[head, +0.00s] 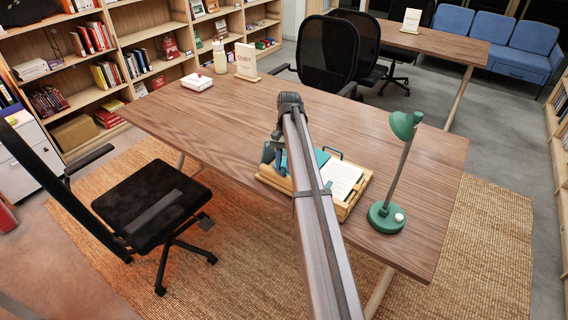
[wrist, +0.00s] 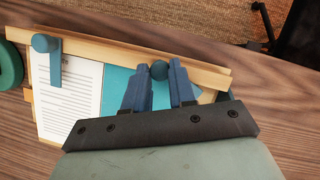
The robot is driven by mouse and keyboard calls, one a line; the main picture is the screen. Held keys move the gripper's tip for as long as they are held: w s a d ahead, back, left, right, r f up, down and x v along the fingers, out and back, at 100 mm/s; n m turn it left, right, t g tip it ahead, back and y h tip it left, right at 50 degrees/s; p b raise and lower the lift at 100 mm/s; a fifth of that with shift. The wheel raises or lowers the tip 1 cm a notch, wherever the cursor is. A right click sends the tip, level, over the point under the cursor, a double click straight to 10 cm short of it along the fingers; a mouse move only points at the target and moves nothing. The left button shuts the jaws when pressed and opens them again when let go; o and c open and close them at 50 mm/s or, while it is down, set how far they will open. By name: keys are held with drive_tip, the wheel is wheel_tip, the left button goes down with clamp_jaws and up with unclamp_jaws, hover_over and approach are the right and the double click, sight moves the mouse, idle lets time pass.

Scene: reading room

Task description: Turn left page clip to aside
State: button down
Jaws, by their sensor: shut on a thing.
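A wooden book stand (head: 350,207) lies on the near part of the desk; its ledge (wrist: 105,54) crosses the wrist view. On it are a white printed page (head: 343,178) and a teal sheet or cover (wrist: 118,82). The left page clip's round blue-grey knob (wrist: 159,70) is between the fingers of my gripper (wrist: 160,68), which is shut on it. The rest of this clip is hidden by the fingers. The other clip (wrist: 55,64) stands at the ledge, its flat arm over the printed page. In the head view my arm hides much of the stand's left side.
A green lamp (head: 386,217) stands right of the stand; its base shows at the wrist view's left edge (wrist: 9,66). A white box (head: 197,82), bottle and sign are at the desk's far left. The desk's middle is clear. A black chair (head: 150,195) stands at left.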

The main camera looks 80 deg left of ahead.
sight(283, 168)
idle(0.3)
drive_tip(key=c, duration=0.9)
unclamp_jaws()
drive_tip(key=shift+c, duration=0.2)
drive_tip(key=shift+a+r, duration=0.1)
drive_tip(key=shift+w+a+r, duration=0.1)
drive_tip(key=shift+a+r, duration=0.1)
drive_tip(key=shift+r, duration=0.2)
drive_tip(key=shift+v, duration=1.1)
drive_tip(key=w+a, duration=0.1)
drive_tip(key=a, duration=0.2)
drive_tip(key=w+a, duration=0.2)
drive_tip(key=a, duration=0.2)
drive_tip(key=w+a, duration=0.1)
drive_tip(key=a, duration=0.3)
drive_tip(key=shift+w+f, duration=0.15)
drive_tip(key=shift+w, duration=0.05)
